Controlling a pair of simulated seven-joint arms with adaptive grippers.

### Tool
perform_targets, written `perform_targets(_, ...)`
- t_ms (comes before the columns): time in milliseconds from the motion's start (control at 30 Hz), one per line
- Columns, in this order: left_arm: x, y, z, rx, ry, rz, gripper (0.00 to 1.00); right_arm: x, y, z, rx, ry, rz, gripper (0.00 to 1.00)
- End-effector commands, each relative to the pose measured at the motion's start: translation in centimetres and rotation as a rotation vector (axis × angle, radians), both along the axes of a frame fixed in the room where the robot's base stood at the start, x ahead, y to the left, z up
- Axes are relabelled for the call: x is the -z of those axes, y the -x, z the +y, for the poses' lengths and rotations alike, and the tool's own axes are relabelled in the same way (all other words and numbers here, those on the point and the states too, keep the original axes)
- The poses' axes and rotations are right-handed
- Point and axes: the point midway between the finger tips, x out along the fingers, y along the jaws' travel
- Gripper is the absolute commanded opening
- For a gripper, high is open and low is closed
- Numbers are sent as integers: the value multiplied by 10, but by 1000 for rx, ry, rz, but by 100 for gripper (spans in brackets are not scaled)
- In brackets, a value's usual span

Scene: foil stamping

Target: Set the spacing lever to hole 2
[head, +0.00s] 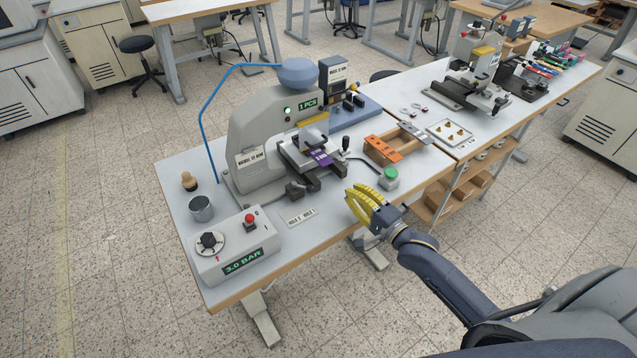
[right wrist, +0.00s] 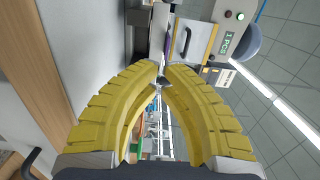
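The spacing lever is most likely the short dark stick with a black knob (head: 346,143) at the right side of the grey stamping press (head: 250,135). It stands roughly upright. A plate reading HOLE 2 and HOLE 1 (head: 302,217) lies near the table's front edge; the holes themselves are too small to make out. My right gripper (head: 355,188), with yellow ribbed fingers, is at the front edge, below the lever and apart from it. In the right wrist view its fingertips (right wrist: 162,68) almost meet, with nothing clearly held. My left gripper is out of view.
A control box with a red button and 3.0 BAR display (head: 236,247) is at the left front. A metal cup (head: 201,208) stands behind it. A wooden rack with orange plates (head: 381,150) is farther right.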

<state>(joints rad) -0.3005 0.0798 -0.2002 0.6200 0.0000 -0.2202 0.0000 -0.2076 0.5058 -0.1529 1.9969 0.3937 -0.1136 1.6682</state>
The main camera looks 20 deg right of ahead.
Motion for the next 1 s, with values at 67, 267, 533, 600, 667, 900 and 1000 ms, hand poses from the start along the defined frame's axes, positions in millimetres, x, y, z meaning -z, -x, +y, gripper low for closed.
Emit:
perform_targets(67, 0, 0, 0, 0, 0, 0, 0, 0, 3, 4, -7, -11, 5, 0)
perform_targets(267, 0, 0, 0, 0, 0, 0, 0, 1, 3, 4, -8, -14, 7, 0)
perform_targets(533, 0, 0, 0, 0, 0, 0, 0, 1, -1, 5, -8, -13, 6, 0)
perform_targets(600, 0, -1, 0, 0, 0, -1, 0, 1, -5, 7, -7, -12, 5, 0)
perform_targets(667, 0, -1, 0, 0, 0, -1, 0, 1, -12, 9, -7, -12, 5, 0)
perform_targets(900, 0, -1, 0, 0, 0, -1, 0, 0, -46, 21, -7, -12, 4, 0)
perform_targets(1000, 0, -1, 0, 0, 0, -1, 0, 0, -61, 25, -7, -11, 5, 0)
